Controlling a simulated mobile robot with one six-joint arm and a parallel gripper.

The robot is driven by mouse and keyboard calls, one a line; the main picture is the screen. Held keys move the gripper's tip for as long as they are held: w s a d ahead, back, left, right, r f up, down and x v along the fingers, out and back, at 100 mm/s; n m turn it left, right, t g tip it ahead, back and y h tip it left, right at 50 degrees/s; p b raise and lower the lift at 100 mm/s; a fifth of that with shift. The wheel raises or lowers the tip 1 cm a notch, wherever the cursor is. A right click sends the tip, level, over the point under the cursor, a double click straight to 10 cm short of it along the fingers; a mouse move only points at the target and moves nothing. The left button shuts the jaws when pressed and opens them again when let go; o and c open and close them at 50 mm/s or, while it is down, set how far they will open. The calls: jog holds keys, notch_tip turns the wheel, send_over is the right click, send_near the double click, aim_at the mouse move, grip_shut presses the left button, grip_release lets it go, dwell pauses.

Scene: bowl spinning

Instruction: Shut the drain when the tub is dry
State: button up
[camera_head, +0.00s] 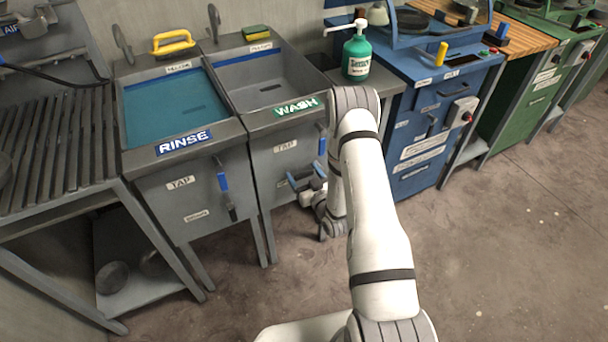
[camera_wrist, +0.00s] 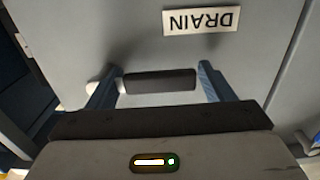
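The WASH tub (camera_head: 285,75) is bare grey inside, with no water visible and a dark slot in its floor. Its front panel carries a DRAIN label (camera_wrist: 201,20), upside down in the wrist view. A dark drain handle (camera_wrist: 160,82) stands out below that label. My gripper (camera_wrist: 156,82) is open, with one blue finger on each side of the handle and a gap at both sides. In the head view my gripper (camera_head: 306,180) is low at the WASH front, and the drain handle there is hidden or indistinct.
The RINSE tub (camera_head: 175,105) beside it holds blue-green water. A blue tap lever (camera_head: 321,140) is above my gripper on the WASH front. A green soap bottle (camera_head: 357,55) stands at the right. A blue cabinet (camera_head: 425,120) is farther right. The floor in front is clear.

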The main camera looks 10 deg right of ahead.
jog(key=c, duration=1.1)
